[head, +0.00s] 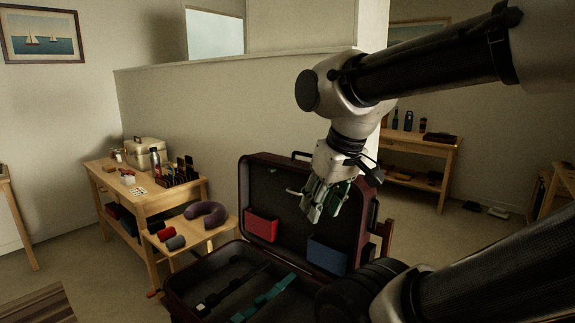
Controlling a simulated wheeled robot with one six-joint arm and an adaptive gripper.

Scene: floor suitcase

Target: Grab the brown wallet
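I cannot make out a brown wallet for certain in the head view. My gripper (318,212) hangs pointing down in front of the raised lid of an open dark maroon suitcase (285,180). Its fingers are small and seen at an angle, so I cannot tell whether they are open or shut. A dark green patch (341,194) shows beside the fingers, and I cannot tell whether it is on the lid behind. A red flat item (261,226) and a blue flat item (326,257) are against the lid. My arm hides part of the suitcase's right side.
The suitcase base holds a teal strap (264,297) and small dark items. A wooden table (150,204) at left carries a beige case (146,152) and bottles. A lower bench (188,236) holds a neck pillow (206,213) and rolls. Shelves (412,180) stand behind right.

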